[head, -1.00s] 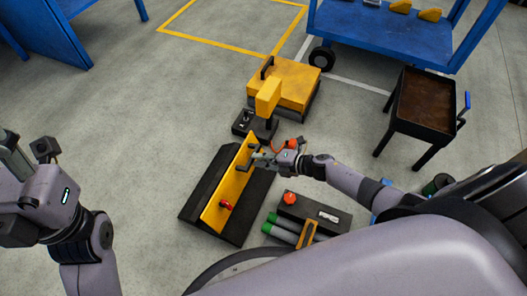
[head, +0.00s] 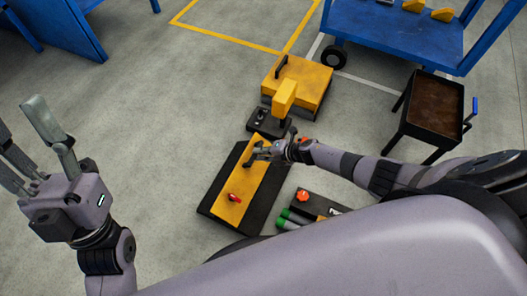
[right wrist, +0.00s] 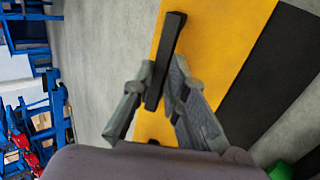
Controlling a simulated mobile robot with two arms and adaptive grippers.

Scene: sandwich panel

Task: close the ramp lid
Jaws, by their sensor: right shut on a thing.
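The ramp lid (head: 243,183) is a yellow panel on a black ramp base (head: 272,197) on the floor. It appears to lie nearly flat; I cannot tell whether it is fully down. A black handle (head: 248,158) stands near its far end and a red latch (head: 235,198) is near its close end. My right gripper (head: 260,152) is shut on the handle. In the right wrist view, the dark handle bar (right wrist: 166,50) runs between the fingers of the right gripper (right wrist: 161,75), above the yellow lid (right wrist: 215,45). My left gripper (head: 24,130) is open and empty at the left.
A yellow box (head: 298,85) with a black handle stands beyond the ramp. A blue cart (head: 385,35) and a brown-topped black stand (head: 433,105) are at the upper right. A dark tray (head: 316,203) with green-ended cylinders lies right of the ramp. Floor left of it is clear.

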